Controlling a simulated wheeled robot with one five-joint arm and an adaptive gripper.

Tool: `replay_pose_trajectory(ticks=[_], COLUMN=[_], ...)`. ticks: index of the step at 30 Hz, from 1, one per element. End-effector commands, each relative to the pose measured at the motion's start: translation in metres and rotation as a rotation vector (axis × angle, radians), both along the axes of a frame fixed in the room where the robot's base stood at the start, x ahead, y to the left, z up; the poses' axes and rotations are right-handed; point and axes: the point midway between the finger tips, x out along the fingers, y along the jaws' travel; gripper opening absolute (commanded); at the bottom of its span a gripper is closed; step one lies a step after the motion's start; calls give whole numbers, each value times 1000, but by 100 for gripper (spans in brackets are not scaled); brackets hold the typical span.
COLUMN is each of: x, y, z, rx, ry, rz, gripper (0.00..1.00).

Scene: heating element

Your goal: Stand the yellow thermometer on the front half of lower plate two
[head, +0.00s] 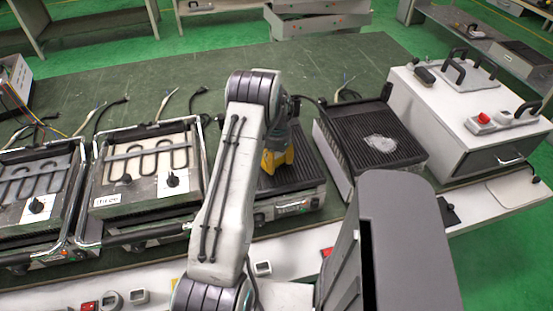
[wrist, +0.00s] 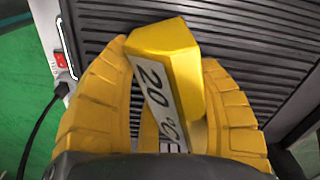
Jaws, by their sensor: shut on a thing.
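In the wrist view the yellow thermometer (wrist: 168,46) is a yellow block with a white face reading "20 °C". My gripper (wrist: 165,75) is shut on it, with a yellow finger on either side, and it looks tilted in this view. A dark ribbed plate (wrist: 265,40) lies beyond it. In the head view my gripper (head: 278,160) is over the ribbed plate (head: 306,178) right of my arm. The thermometer cannot be told from the yellow fingers there. Whether its base touches the plate is hidden. My arm covers the plate's left part.
Two units with heating coils (head: 150,165) stand to the left. Another ribbed plate (head: 365,130) with a whitish patch is on the right, beside a white cabinet (head: 450,120) with handles. Cables lie behind the units. The green bench top (head: 200,75) is clear further back.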

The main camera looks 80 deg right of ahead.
Motion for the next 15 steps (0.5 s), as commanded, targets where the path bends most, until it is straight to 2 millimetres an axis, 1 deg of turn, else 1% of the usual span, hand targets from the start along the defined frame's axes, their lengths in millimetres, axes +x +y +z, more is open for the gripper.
replay_pose_trajectory(ticks=[8, 9, 15], x=[0, 0, 0], y=[0, 0, 0], z=[-3, -4, -3], rx=[0, 0, 1], ry=[0, 0, 0], rz=[0, 0, 0], gripper=[21, 59, 77])
